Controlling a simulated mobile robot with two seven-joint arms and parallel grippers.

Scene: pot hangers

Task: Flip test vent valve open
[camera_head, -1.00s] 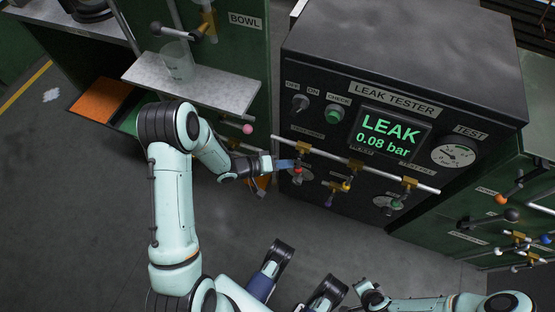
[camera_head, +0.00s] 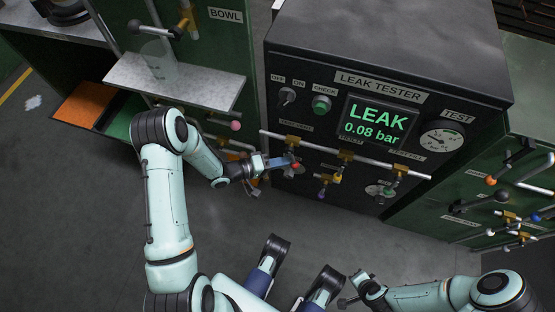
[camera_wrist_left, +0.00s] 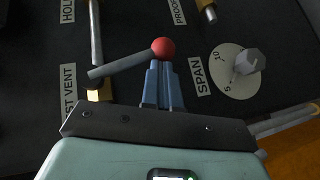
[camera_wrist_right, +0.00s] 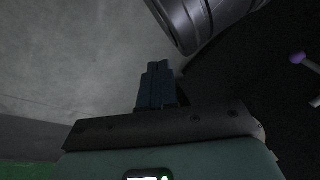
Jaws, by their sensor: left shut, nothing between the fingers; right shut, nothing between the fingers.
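The test vent valve has a brass body (camera_wrist_left: 100,92) on a grey pipe and a grey lever (camera_wrist_left: 122,63) ending in a red ball knob (camera_wrist_left: 163,46). In the left wrist view the lever lies across the pipe, its knob to the right. The red knob also shows in the head view (camera_head: 296,166). My left gripper (camera_wrist_left: 160,66) is shut and empty. Its fingertips are right at the knob's near side; I cannot tell if they touch. The left gripper also shows in the head view (camera_head: 284,161). My right gripper (camera_wrist_right: 157,66) is shut and empty, away from the panel.
The leak tester (camera_head: 400,70) displays "LEAK 0.08 bar". A span dial (camera_wrist_left: 238,70) is right of the red knob. A steel shelf (camera_head: 175,82) stands to the left.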

